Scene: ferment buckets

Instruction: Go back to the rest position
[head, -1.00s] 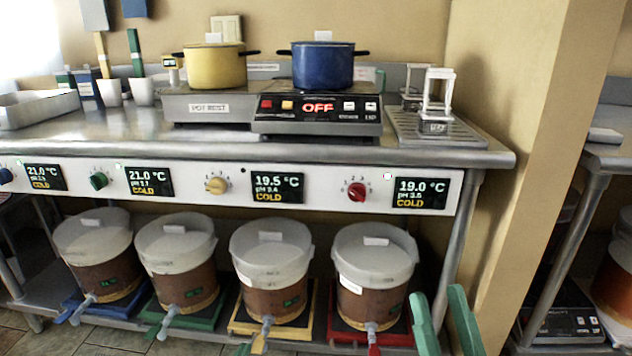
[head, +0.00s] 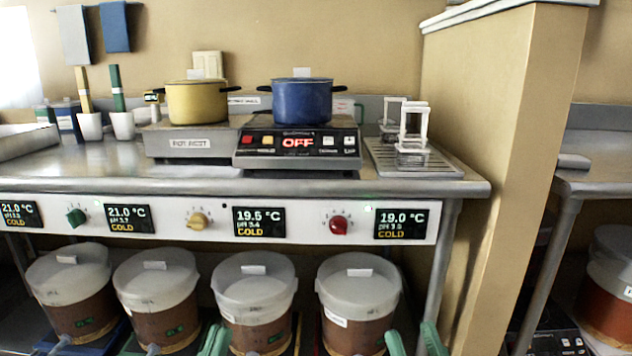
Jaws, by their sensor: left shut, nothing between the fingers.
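My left gripper (head: 214,341) shows as green fingertips at the bottom edge of the head view, close together and shut with nothing between them. It appears in front of the gap between two brown buckets. My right gripper (head: 414,342) has its two green fingers apart, open and empty, at the bottom edge right of the rightmost bucket (head: 357,300). The rest of both grippers and the arms are below the view.
A steel counter (head: 100,180) carries a yellow pot (head: 196,103) on a pot rest and a blue pot (head: 301,101) on a hotplate reading OFF. Below are a knob panel (head: 270,218) and several lidded buckets. A tan wall (head: 490,150) separates another counter at right.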

